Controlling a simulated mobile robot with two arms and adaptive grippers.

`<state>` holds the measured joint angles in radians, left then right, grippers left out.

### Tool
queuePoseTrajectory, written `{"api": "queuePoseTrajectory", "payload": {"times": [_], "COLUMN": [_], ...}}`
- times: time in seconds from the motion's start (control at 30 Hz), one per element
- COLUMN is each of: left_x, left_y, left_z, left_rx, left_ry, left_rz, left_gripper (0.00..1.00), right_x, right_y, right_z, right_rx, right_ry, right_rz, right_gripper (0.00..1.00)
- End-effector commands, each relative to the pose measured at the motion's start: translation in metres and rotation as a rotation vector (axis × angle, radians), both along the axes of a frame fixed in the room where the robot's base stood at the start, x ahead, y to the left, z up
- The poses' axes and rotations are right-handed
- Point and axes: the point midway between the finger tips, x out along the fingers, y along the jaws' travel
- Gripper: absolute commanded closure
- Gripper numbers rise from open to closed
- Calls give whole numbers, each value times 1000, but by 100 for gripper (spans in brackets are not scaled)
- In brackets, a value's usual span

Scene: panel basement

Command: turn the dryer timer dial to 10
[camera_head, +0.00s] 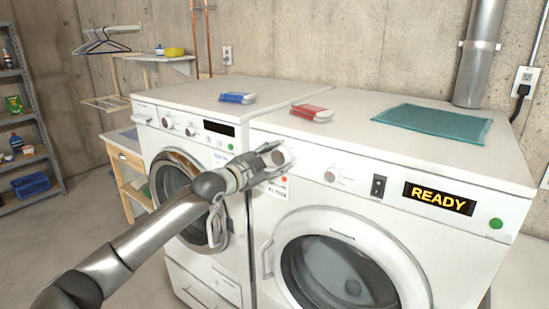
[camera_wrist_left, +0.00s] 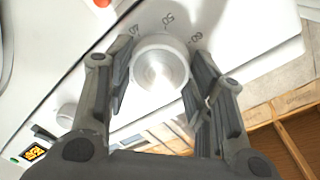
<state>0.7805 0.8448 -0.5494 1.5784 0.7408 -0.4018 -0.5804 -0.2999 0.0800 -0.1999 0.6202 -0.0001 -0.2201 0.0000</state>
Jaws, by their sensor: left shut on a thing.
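The dryer (camera_head: 300,215) is the white machine on the right, with a lit READY display (camera_head: 439,198). The timer dial (camera_head: 280,156) is a round white knob at the left end of its panel. In the left wrist view the dial (camera_wrist_left: 160,68) sits between the fingers, with printed marks that look like 40, 50 and 60 beyond it. I cannot make out a pointer on it, and 10 is not visible. My left gripper (camera_head: 270,157) is shut on the dial, one finger on each side. My right gripper is not in view.
A second knob (camera_head: 332,175) and a black switch (camera_head: 378,187) are on the same panel. A washer (camera_head: 190,110) stands close on the left.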

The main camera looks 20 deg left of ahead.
Motion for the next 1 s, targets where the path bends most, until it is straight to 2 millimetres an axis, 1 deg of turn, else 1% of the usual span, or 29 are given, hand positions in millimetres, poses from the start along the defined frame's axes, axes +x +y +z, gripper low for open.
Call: {"api": "queuePoseTrajectory", "payload": {"times": [0.03, 0.3, 0.77, 0.8, 0.93, 1.0], "left_x": [0, 0, 0, 0, 0, 0], "left_y": [0, 0, 0, 0, 0, 0], "left_z": [2, 2, 1, 1, 1, 1], "left_rx": [22, 94, 104, 104, 104, 103], "left_ry": [-6, -21, -24, -23, -23, -23], "left_rz": [0, 0, 0, 0, 0, 0], "left_gripper": [75, 75, 75, 46, 29, 29], "right_x": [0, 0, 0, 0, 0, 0], "right_y": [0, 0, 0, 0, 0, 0], "right_z": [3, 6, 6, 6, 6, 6], "right_rx": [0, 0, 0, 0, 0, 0], "right_ry": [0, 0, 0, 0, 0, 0], "right_rz": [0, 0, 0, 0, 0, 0], "right_gripper": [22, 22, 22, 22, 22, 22]}}
